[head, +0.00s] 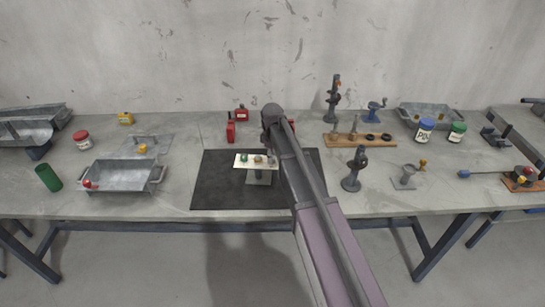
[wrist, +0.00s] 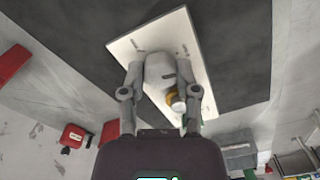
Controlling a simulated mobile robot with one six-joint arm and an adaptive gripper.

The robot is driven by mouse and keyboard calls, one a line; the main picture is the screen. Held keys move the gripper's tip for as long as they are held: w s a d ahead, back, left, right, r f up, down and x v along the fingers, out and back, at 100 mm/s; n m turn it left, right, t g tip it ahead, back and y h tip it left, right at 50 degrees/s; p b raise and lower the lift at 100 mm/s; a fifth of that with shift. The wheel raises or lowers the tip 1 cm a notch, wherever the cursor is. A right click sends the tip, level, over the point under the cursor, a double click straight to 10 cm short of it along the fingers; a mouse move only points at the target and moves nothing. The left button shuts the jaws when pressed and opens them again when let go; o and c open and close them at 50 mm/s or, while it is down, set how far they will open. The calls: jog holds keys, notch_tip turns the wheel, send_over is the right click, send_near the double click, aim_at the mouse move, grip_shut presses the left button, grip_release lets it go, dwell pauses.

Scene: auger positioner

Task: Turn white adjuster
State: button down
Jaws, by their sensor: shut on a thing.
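The pale panel (head: 241,164) stands on a small grey stand (head: 258,178) over the black mat, with several small adjusters along it. In the wrist view the panel (wrist: 128,45) lies tilted across the picture. The white adjuster (wrist: 158,66), a pale grey-white rounded knob, sits between my two fingers. My gripper (wrist: 160,72) is shut on it, one finger on each side. An orange-yellow part (wrist: 171,97) shows just beside it. In the head view my gripper (head: 271,150) is at the panel's right end, and my arm hides part of that end.
The black mat (head: 215,185) lies around the stand. Red blocks (head: 231,131) stand behind it. A metal tray (head: 120,176) is to the left. A dark grey clamp-like tool (head: 354,170) and a wooden rack (head: 350,141) are to the right. The mat's front left is clear.

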jog(key=shift+n, duration=0.8)
jog(key=shift+c, duration=1.7)
grip_release()
jog(key=shift+m, duration=0.4)
